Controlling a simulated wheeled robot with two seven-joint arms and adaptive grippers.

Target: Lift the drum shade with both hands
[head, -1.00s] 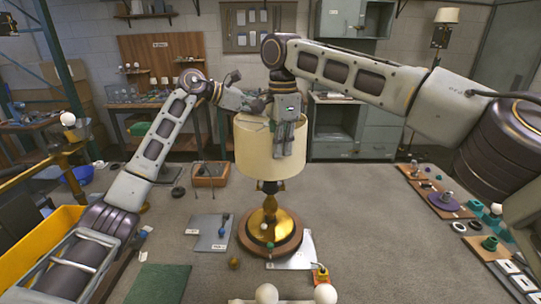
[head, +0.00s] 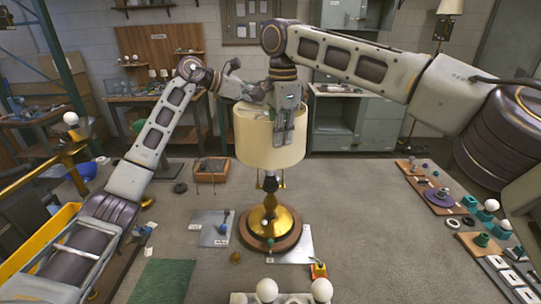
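The cream drum shade (head: 262,147) is upright above the lamp base (head: 270,226), a brass body on a round wooden foot. The dark socket (head: 270,182) and pull chains show below the shade's lower rim. My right gripper (head: 284,140) reaches down over the right part of the upper rim, fingers against the shade's front; it appears shut on the wall. My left gripper (head: 264,98) is at the upper rim, further left and back. Its fingertips are partly hidden by the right gripper, so its grip is unclear. A white bulb-like shape shows inside the shade's top.
Grey plates (head: 214,229) lie beside the base, with a green mat (head: 160,281) at front left. A wooden tray (head: 211,170) stands at back left. Boards with bulbs and small parts (head: 440,197) line the right. White bulbs (head: 267,290) stand at the front edge.

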